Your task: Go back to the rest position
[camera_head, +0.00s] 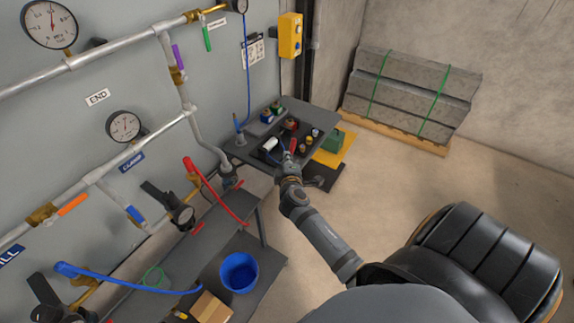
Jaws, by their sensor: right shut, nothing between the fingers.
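My right gripper (287,160) is at the end of my grey arm, which comes up from the bottom right. It is shut and holds nothing. It is at the near edge of a dark grey shelf (322,118), by a tray (270,155) of small parts. A red-handled item (292,146) shows right at the fingertips, and I cannot tell whether they touch it. My left gripper is not in view.
Pipes (130,155) with gauges (124,126) and hoses (215,192) run along the grey wall at left. A lower bench (262,278) holds a blue bucket (239,271) and a cardboard box (210,307). Grey blocks (415,90) stand on a pallet at back right. The floor (385,195) between is clear.

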